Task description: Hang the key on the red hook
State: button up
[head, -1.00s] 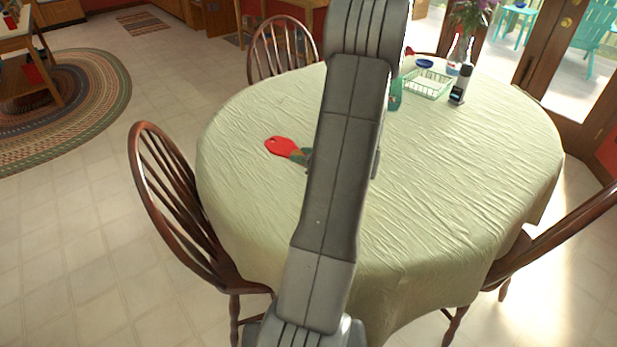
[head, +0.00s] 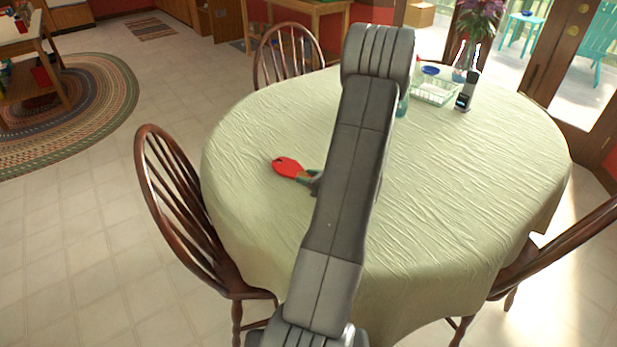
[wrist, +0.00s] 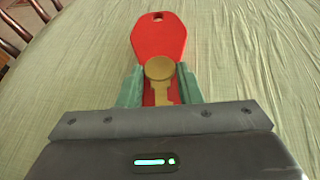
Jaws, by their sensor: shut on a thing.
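The key has a broad red head with a small hole and gold-coloured metal in front of it. In the wrist view the key (wrist: 160,38) points away from me, its hole at the far end. My gripper (wrist: 160,90) is shut on it, with green fingers on both sides. In the head view the key's red head (head: 289,167) sticks out to the left of my arm, over the left part of the table. My gripper (head: 314,180) is mostly hidden behind the arm there. I cannot make out the red hook.
A round table (head: 470,190) with a pale green cloth is mostly bare. A wire basket (head: 434,90), a dark upright device (head: 468,90) and a flower vase (head: 466,55) stand at the far right. Wooden chairs (head: 185,205) surround the table.

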jog(key=shift+f+b, duration=0.3)
jog(key=o, duration=1)
jog(key=shift+r, duration=0.1)
jog(key=shift+o, duration=0.2)
jog(key=shift+r+p, duration=0.1)
jog(key=shift+p, duration=0.3)
jog(key=v, duration=1.4)
jog(key=shift+w, duration=0.1)
jog(key=shift+a, duration=0.1)
jog(key=shift+w, duration=0.1)
jog(key=x, duration=1.4)
jog(key=shift+f, duration=0.2)
jog(key=shift+s+r+b, duration=0.1)
jog(key=shift+s+b, duration=0.1)
jog(key=shift+b, duration=0.1)
